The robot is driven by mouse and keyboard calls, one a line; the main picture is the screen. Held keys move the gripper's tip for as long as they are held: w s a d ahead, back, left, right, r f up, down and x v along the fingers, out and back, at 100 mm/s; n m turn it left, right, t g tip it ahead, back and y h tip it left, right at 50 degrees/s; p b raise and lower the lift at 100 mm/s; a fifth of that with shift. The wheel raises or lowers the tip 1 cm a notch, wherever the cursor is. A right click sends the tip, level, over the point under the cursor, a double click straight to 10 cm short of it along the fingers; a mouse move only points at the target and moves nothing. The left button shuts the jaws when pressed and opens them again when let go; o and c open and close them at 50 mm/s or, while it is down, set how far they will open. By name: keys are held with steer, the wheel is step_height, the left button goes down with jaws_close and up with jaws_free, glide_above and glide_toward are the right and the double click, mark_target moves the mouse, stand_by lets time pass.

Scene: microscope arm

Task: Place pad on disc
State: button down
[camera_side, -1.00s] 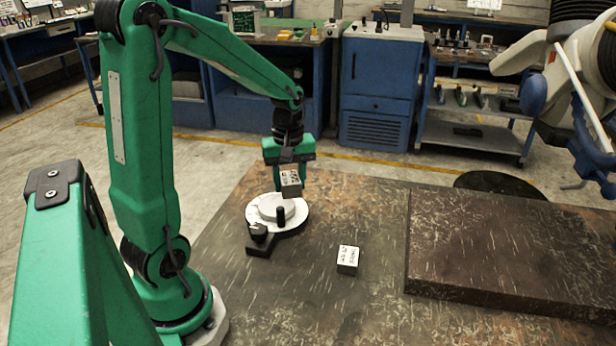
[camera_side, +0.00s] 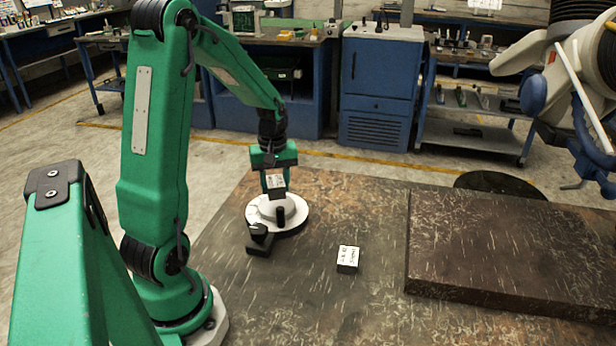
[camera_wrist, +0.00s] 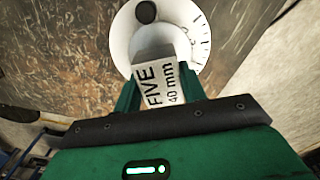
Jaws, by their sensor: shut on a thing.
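My gripper (camera_side: 274,178) is shut on a small pale block, the pad (camera_side: 276,185), with black lettering. In the wrist view the pad (camera_wrist: 163,88) reads "FIVE 40 mm" and sits between the green fingers of my gripper (camera_wrist: 164,84). The white round disc (camera_side: 299,220) lies on the table below it, with a raised white middle. The wrist view shows the disc (camera_wrist: 202,42) with tick marks along one edge, behind the pad. The pad appears over the disc's middle; whether they touch I cannot tell.
A short black post (camera_side: 281,216) stands at the disc's near side, and a black bracket with a knob (camera_side: 258,236) is in front. A second lettered block (camera_side: 348,258) lies to the right on the table. A thick dark slab (camera_side: 510,245) fills the right side.

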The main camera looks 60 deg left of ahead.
mark_target(276, 193)
steer(key=shift+f, duration=1.6)
steer(key=shift+f, duration=0.15)
steer(key=c, duration=0.8)
jaws_free()
step_height(276, 193, up, 12)
steer(key=shift+r, duration=0.15)
steer(key=shift+d, duration=0.1)
